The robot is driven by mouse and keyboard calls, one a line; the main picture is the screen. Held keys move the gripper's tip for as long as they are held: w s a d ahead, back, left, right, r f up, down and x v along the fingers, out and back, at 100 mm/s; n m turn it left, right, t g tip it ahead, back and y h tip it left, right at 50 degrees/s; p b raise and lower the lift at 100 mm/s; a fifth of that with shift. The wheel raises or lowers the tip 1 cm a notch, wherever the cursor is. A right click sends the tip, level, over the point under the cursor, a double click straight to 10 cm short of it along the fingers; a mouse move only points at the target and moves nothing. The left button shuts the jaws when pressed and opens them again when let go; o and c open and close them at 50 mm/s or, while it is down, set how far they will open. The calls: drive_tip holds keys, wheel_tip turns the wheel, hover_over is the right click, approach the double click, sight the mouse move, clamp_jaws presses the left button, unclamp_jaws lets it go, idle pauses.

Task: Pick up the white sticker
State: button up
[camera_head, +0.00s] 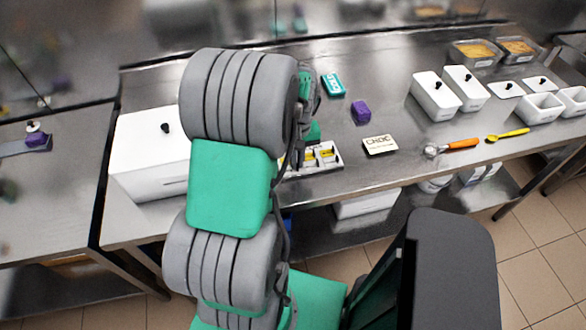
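A small white sticker or card with dark lettering that looks like "CHOC" (380,144) lies flat near the front edge of the steel table, right of my arm. My arm rises through the left middle of the view and covers part of the table. Its far end shows only as dark and teal parts beside the grey joint, near a white compartment tray (326,160) holding small yellow items. My fingers cannot be made out, so whether they are open or hold anything is unclear. The sticker stands apart from the visible arm parts.
A teal box (332,84) and a purple block (361,111) lie behind the sticker. An orange-handled scoop (455,145) and yellow spoon (508,135) lie to its right, with white containers (436,95) behind. A large white box (145,150) stands left. Bare steel surrounds the sticker.

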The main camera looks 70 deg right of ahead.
clamp_jaws()
drive_tip(key=shift+r, duration=0.1)
drive_tip(key=shift+r, duration=0.25)
wheel_tip(320, 180, up, 3)
drive_tip(key=shift+f, duration=0.2)
drive_tip(key=w+a+r, duration=0.2)
drive_tip(key=a+r, duration=0.4)
drive_tip(key=r, duration=0.2)
drive_tip(key=w+a+r, duration=0.2)
drive_tip(key=a+r, duration=0.5)
drive_tip(key=shift+w+r+p, duration=0.4)
drive_tip(key=shift+p, duration=0.05)
drive_tip(key=shift+a, duration=0.1)
idle(0.3)
